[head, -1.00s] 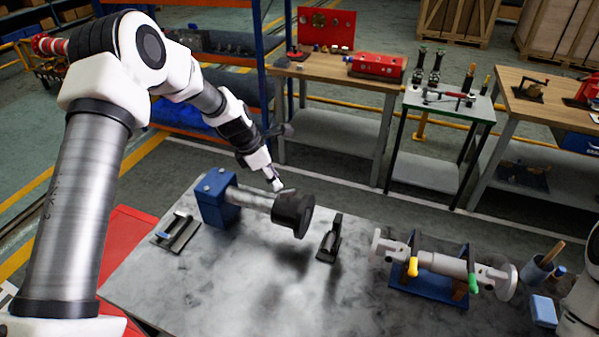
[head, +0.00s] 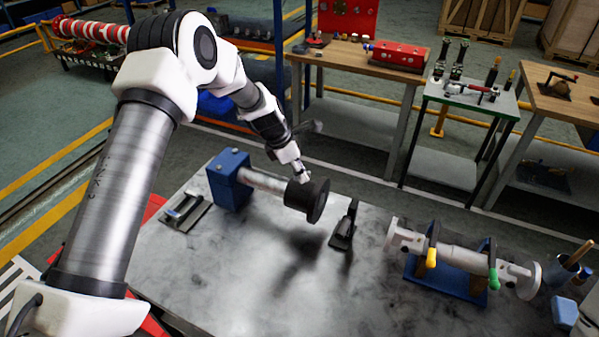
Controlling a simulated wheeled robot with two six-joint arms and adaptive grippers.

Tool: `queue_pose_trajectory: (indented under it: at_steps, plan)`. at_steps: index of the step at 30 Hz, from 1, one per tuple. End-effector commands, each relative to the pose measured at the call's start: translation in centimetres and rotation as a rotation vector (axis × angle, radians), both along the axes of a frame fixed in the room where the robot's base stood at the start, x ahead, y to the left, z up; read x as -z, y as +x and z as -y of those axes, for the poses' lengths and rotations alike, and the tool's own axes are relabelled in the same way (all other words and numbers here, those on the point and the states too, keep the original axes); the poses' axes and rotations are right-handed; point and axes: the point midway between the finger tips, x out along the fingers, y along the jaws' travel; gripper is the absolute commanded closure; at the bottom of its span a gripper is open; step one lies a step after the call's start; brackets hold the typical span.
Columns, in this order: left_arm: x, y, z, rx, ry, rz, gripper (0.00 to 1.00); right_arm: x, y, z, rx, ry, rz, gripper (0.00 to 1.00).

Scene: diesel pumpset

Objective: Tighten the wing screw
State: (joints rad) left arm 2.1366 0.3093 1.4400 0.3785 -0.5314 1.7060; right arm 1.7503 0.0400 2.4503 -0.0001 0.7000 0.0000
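A steel shaft (head: 262,181) runs from a blue block (head: 229,180) on the grey table to a thick black disc (head: 317,200) at its right end. My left gripper (head: 303,176) points down just above the top of the black collar beside the disc. Its fingertips are small here, and I cannot tell whether they touch the collar or are open or shut. I cannot make out the wing screw; it may be hidden at the fingertips.
A black upright bracket (head: 345,226) stands right of the disc. A flat fixture (head: 185,211) lies left of the blue block. A flanged pipe (head: 460,257) with yellow and green handles rests on a blue stand at right. The table's front middle is clear.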

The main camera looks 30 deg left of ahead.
Motion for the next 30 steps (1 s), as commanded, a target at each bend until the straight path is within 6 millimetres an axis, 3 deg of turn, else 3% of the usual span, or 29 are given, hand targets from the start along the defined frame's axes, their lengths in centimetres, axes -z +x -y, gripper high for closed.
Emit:
queue_pose_trajectory:
  at_steps: [2,19,30]
  plan:
    - [0.00,-0.01,-0.01,0.000,0.000,0.000,1.00,-0.01,-0.01,0.00,0.000,0.000,0.000,0.25]
    - [0.29,-0.13,0.06,0.025,0.000,-0.005,1.00,0.09,0.00,0.00,0.000,0.000,0.000,0.25]
    - [0.41,-0.08,0.03,0.223,-0.001,-0.006,1.00,0.32,0.00,0.00,0.000,0.000,0.000,0.25]
